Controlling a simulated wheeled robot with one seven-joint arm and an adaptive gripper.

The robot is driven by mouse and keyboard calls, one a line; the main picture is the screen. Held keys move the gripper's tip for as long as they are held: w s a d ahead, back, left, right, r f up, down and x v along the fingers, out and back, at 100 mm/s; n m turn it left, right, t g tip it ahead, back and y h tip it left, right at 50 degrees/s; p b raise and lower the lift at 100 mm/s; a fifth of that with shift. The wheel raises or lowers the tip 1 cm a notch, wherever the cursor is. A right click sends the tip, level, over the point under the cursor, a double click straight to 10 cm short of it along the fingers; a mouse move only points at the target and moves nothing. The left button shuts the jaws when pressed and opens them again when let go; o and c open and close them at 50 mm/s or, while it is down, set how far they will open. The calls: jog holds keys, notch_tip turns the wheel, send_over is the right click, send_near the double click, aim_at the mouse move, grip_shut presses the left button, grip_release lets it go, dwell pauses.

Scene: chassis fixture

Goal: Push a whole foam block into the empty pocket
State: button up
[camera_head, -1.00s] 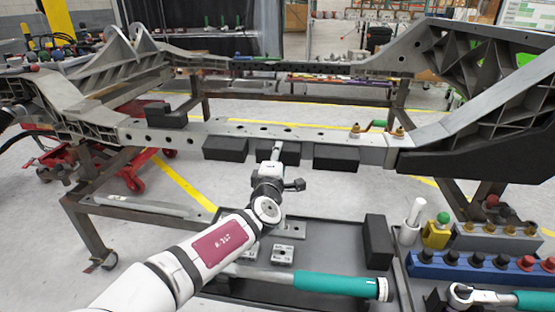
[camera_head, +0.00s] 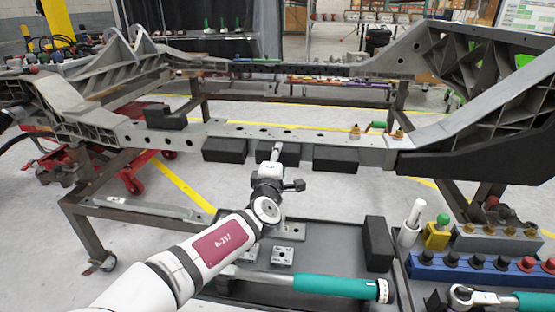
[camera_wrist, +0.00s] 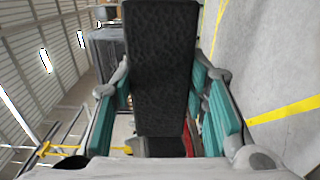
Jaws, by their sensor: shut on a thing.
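My gripper (camera_head: 276,153) is at the chassis side rail (camera_head: 185,134), shut on the middle black foam block (camera_head: 291,152). In the wrist view the dark, textured block (camera_wrist: 160,50) stands between the teal finger pads of my gripper (camera_wrist: 160,85). In the head view this block is level with a left foam block (camera_head: 226,150) and a right foam block (camera_head: 335,158) on the rail's near face. My gripper covers part of the middle block. How deep it sits in its pocket cannot be told.
Another black block (camera_head: 165,116) lies on the rail at left. An upright black block (camera_head: 378,243) stands in the grey tray (camera_head: 335,236), with a teal-handled tool (camera_head: 330,286) and small metal plates. A blue socket rack (camera_head: 460,266) is at right.

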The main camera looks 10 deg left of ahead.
jog(key=shift+w, duration=0.7)
jog(key=o, duration=1.4)
